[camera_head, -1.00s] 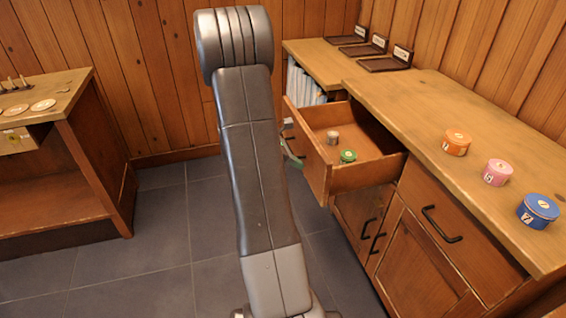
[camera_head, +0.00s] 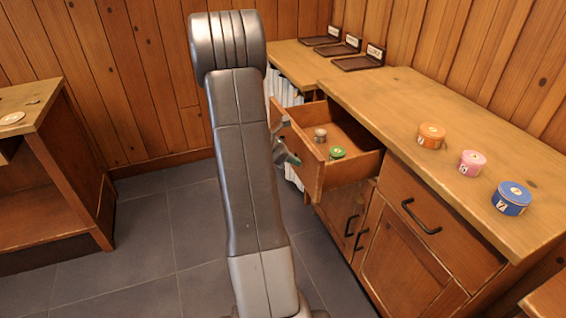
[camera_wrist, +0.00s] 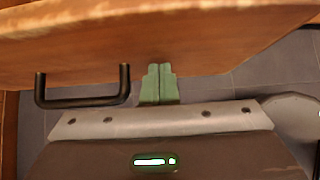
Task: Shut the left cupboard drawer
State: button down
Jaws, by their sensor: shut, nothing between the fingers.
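The left cupboard drawer (camera_head: 318,176) stands pulled out from the cupboard in the head view, with a small grey-brown spool (camera_head: 320,135) and a green spool (camera_head: 337,153) inside. My gripper (camera_head: 292,160) is at the outer side of the drawer's front, partly hidden by my arm. In the wrist view the drawer front (camera_wrist: 220,45) spans the top, with its black handle (camera_wrist: 84,102) to the left of my gripper (camera_wrist: 160,70). The green fingers are together and empty, with their tips at the drawer front. Whether they touch it is unclear.
An orange spool (camera_head: 431,135), a pink spool (camera_head: 472,163) and a blue spool (camera_head: 511,197) stand on the cupboard top (camera_head: 400,100). The right drawer (camera_head: 430,215) is shut. Dark trays (camera_head: 357,63) lie at the back. A wooden shelf unit (camera_head: 50,170) stands left, with open floor between.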

jog(key=w+d, duration=0.2)
jog(key=d, duration=0.5)
jog(key=w+d+p, duration=0.1)
jog(key=w+d, duration=0.1)
jog(key=d, duration=0.5)
jog(key=w+d+p, duration=0.1)
jog(key=w+d, duration=0.2)
jog(key=d, duration=0.4)
jog(key=shift+d+r, duration=0.15)
jog(key=shift+d, duration=0.1)
jog(key=shift+r, duration=0.1)
jog(key=shift+a, duration=0.25)
jog(key=a, duration=0.1)
jog(key=s+a, duration=0.1)
jog(key=shift+a+f, duration=0.2)
jog(key=shift+a, duration=0.1)
jog(key=p+v, duration=0.1)
jog(key=v, duration=0.9)
jog(key=shift+s+a+p, duration=0.15)
jog(key=shift+a+p, duration=0.2)
jog(key=shift+a, duration=0.2)
